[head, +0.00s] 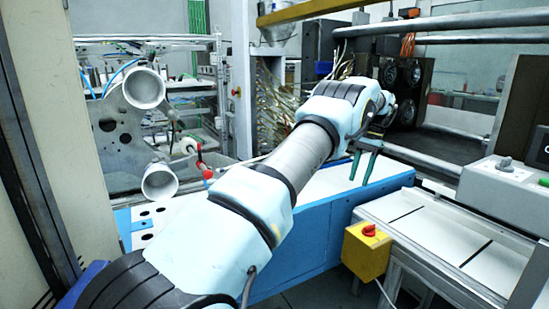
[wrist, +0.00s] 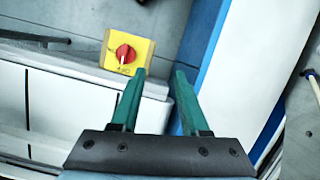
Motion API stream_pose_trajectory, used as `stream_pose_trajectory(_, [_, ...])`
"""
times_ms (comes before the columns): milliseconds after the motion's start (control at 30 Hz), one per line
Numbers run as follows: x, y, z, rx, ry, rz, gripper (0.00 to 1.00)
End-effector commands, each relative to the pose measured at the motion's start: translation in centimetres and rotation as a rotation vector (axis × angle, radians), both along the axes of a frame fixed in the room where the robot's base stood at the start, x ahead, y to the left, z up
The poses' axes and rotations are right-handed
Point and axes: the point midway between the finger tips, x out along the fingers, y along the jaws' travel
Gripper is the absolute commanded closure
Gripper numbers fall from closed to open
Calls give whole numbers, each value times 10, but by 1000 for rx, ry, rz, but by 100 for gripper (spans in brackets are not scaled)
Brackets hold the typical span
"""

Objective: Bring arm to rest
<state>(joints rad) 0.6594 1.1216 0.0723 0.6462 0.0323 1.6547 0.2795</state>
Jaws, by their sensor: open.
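My arm reaches from the lower left of the head view up toward the middle right. My gripper (head: 360,181) has two green fingers that point down over the white top of the blue-sided cabinet (head: 308,245). In the wrist view my gripper (wrist: 160,75) shows its two fingers apart with nothing between them. It is open and empty. Whether the fingertips touch the surface below cannot be told, but they look clear of it.
A yellow box with a red rotary switch (head: 367,251) stands beside the cabinet; it also shows in the wrist view (wrist: 127,52). A light conveyor-like table (head: 435,225) lies at right. A metal rail (head: 420,160) runs behind. A rack with white cylinders (head: 144,89) stands left.

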Motion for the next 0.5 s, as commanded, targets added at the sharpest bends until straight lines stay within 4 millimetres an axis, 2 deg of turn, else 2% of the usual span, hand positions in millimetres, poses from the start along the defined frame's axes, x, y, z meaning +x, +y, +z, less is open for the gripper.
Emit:
stream_pose_trajectory(33, [6,20,8,-15,-13,42,55])
stream_pose_trajectory(100, [11,45,15,-36,-36,94,55])
stream_pose_trajectory(267, [7,106,25,-79,-86,214,55])
stream_pose_trajectory(367, [-5,143,29,-105,-118,288,55])
stream_pose_trajectory(500, [-34,196,33,-139,-167,392,55])
